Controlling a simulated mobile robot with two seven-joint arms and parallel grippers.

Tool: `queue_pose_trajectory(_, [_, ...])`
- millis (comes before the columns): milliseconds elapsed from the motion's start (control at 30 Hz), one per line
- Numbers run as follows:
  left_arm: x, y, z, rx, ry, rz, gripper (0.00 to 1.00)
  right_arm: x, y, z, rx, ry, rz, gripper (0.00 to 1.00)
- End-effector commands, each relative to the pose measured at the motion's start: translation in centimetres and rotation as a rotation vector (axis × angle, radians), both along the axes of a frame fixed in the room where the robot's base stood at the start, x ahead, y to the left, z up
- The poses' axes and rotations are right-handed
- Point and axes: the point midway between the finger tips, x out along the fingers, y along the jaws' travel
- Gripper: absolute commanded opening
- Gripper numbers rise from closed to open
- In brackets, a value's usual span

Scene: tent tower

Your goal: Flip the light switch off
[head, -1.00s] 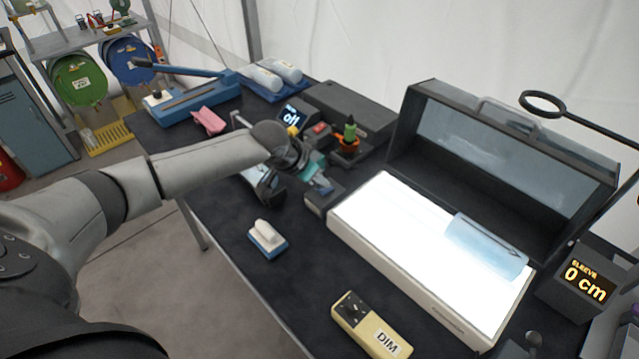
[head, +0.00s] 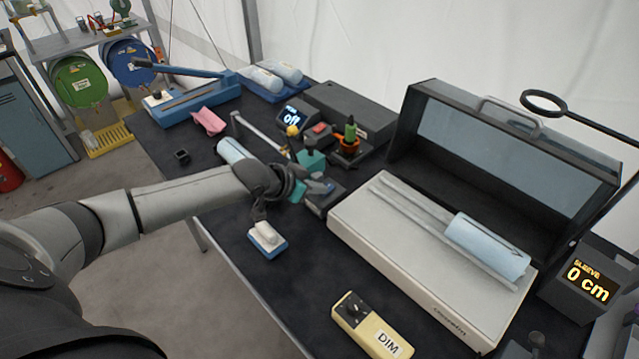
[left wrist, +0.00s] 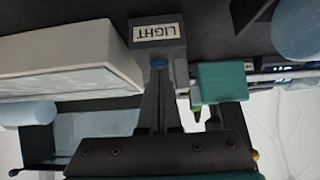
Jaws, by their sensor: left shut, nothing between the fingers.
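The light switch is a dark box (head: 318,207) at the left end of the white light panel (head: 400,243). In the left wrist view its label LIGHT (left wrist: 158,31) shows upside down. My left gripper (head: 328,187) is shut and empty, with its tips right at the switch; they also show in the left wrist view (left wrist: 158,66). The fingers hide the switch lever, and I cannot tell if they touch it. The light panel is dark, with a pale blue roll (head: 487,246) on it. My right gripper is not in view.
An open dark hood (head: 510,165) stands behind the panel. A yellow DIM box (head: 368,326) and a blue-white block (head: 266,240) sit in front. An orange-and-green item (head: 350,139) stands behind the gripper. A SLEEVE display (head: 586,281) is at right.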

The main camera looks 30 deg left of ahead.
Motion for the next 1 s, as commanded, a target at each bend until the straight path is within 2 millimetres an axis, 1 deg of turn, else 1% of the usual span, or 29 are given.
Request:
queue_pose_trajectory(33, [-0.6, 0.0, -0.8, -0.004, -0.002, 0.0, 0.0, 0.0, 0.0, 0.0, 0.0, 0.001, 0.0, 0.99])
queue_pose_trajectory(200, [-0.9, 0.1, -1.1, -0.007, -0.014, -0.001, 0.0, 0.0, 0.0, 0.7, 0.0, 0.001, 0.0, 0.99])
queue_pose_trajectory(567, [-1.1, 0.2, -1.6, -0.004, -0.006, -0.001, 0.0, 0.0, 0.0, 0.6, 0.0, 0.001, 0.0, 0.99])
queue_pose_trajectory(767, [-0.8, 0.1, -1.4, -0.006, -0.005, 0.0, 0.0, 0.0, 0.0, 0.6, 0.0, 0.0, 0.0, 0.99])
queue_pose_trajectory(1000, [0.2, -0.4, -0.9, -0.008, -0.007, 0.0, 0.0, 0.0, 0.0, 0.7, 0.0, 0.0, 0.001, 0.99])
